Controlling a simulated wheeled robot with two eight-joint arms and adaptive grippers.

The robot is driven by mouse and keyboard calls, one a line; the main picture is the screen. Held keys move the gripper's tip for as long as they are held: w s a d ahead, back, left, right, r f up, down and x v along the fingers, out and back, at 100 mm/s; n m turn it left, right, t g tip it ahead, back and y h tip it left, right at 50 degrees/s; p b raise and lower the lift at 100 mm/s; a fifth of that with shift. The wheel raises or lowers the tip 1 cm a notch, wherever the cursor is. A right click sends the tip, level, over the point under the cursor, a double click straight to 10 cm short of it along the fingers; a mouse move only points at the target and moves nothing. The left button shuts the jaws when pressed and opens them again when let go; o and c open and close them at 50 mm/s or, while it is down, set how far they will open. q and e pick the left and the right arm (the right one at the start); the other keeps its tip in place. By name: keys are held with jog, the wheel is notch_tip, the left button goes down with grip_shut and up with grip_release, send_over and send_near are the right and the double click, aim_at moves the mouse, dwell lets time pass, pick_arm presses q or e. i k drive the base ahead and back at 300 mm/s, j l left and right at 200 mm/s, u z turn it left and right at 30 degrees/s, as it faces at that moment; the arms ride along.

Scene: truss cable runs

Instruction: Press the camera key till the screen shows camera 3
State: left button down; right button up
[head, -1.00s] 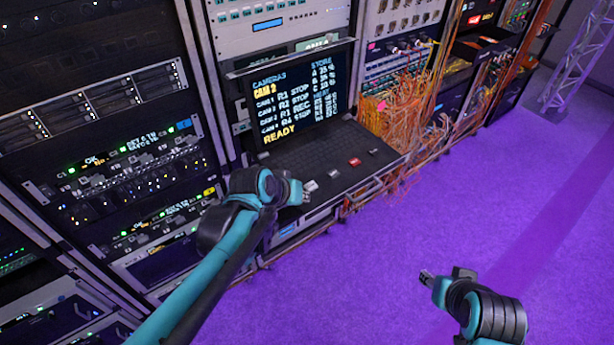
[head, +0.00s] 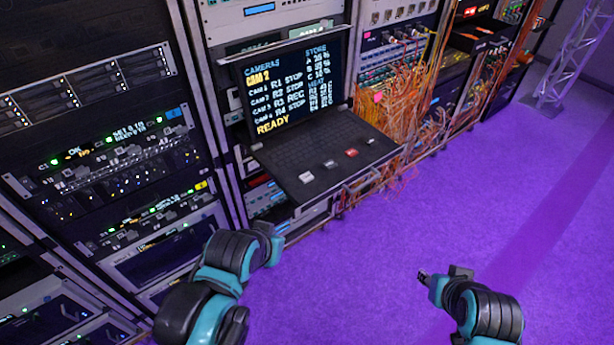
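The screen (head: 290,85) stands above a pull-out key tray in the rack. It reads CAMERAS with CAM 2 in yellow, lists cameras 1 to 4, and shows READY below. My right gripper (head: 437,276) is over the floor, far from the keys.
Orange cables (head: 395,125) hang in a tangle just right of the tray. Server racks (head: 95,120) fill the left side. A truss tower (head: 572,60) stands at the back right. The purple floor (head: 480,200) in front is clear.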

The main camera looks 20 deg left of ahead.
aim_at(306, 178)
jog(key=i+l, duration=0.45)
jog(key=l, duration=0.15)
jog(key=i+l, duration=0.45)
jog(key=l, duration=0.15)
jog(key=u, duration=1.75)
